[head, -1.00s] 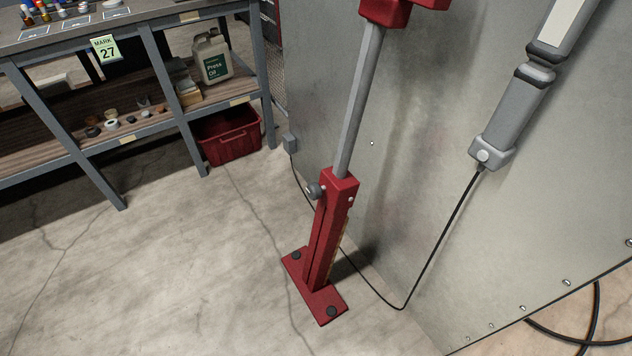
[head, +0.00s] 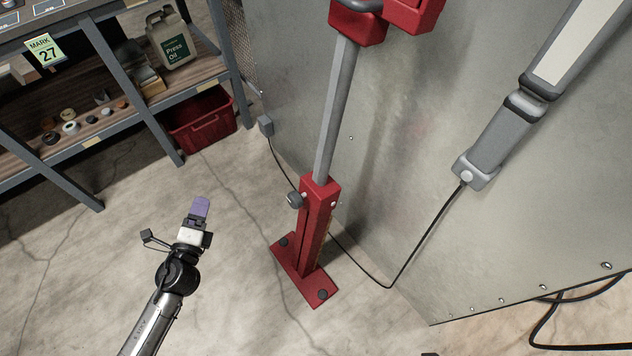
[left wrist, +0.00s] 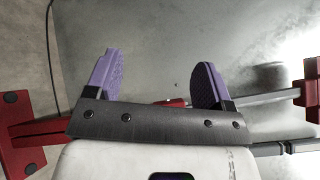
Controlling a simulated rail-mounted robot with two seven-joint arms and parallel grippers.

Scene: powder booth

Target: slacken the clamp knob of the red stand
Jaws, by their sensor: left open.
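The red stand (head: 316,222) stands on the floor by the metal booth wall, with a grey post rising from its red sleeve. Its dark clamp knob (head: 295,200) sticks out on the left side near the sleeve's top. My left gripper (head: 201,206) is in front and to the left of the stand, apart from the knob. In the left wrist view its two purple fingers (left wrist: 158,84) are spread with nothing between them. The stand shows sideways behind them, its base (left wrist: 14,130) at the left; I cannot make out the knob there. My right gripper is not in view.
A shelf unit (head: 105,75) with small parts and an oil can (head: 172,40) stands at the upper left, a red bin (head: 203,122) beside it. A black cable (head: 420,240) hangs from a grey handled device (head: 507,125) and runs behind the stand. The floor left of the stand is clear.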

